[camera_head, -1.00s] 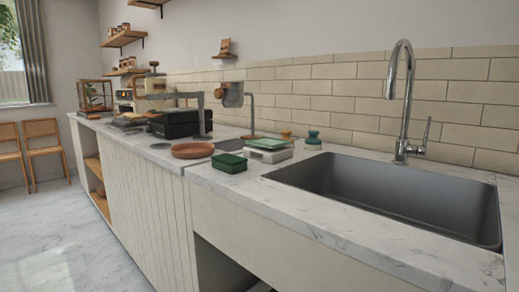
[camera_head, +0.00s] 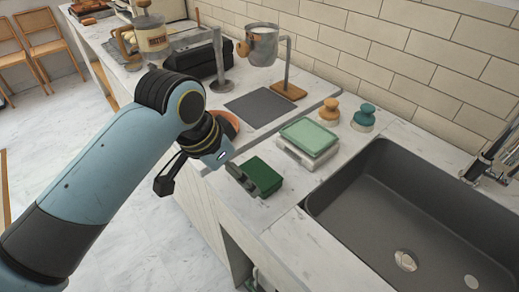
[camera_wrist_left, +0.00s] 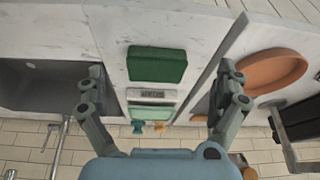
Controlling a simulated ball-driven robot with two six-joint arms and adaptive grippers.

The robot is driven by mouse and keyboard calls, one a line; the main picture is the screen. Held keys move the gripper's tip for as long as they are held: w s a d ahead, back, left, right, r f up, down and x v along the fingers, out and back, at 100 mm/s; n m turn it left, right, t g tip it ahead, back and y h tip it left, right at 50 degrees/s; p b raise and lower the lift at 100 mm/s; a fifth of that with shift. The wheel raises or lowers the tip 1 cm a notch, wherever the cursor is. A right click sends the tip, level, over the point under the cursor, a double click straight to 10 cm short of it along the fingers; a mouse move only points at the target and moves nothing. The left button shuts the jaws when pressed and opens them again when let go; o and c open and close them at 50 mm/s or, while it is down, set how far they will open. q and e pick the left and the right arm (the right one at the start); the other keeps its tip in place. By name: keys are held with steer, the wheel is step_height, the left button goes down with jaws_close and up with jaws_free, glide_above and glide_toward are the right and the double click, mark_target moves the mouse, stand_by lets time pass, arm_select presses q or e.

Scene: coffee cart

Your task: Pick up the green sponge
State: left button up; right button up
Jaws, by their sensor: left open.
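The green sponge (camera_head: 264,175) is a dark green block lying on the marble counter, left of the sink. It also shows in the left wrist view (camera_wrist_left: 157,64), lying between the spread fingers and apart from both. My left gripper (camera_head: 206,181) is open and empty, above the counter edge and just left of the sponge in the head view; it also shows in the left wrist view (camera_wrist_left: 161,72). Part of it is hidden by its own wrist. My right gripper is not in view.
A scale (camera_head: 309,138) with a pale green top stands just behind the sponge. Orange (camera_head: 330,112) and teal (camera_head: 364,117) knobbed items stand behind it. The sink (camera_head: 400,220) is to the right. A terracotta dish (camera_wrist_left: 274,70) lies beside one finger in the wrist view.

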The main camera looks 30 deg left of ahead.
mark_target(259, 173)
arm_select(q)
steer(key=shift+m, duration=0.3)
steer(key=w, duration=0.1)
steer(key=w+d+f, duration=0.1)
steer(key=w, duration=0.2)
steer(key=shift+w+d+f, duration=0.3)
steer(key=shift+w+d, duration=0.05)
steer(key=shift+w, duration=0.05)
steer(key=shift+w+p+x, duration=0.15)
steer(key=shift+p+x, duration=0.1)
steer(key=shift+x, duration=1.15)
steer(key=shift+w+p+x, duration=0.1)
steer(key=shift+p+x, duration=0.15)
steer(key=shift+x, duration=1.15)
steer(key=shift+s+d+r, duration=0.1)
steer(key=c, duration=0.7)
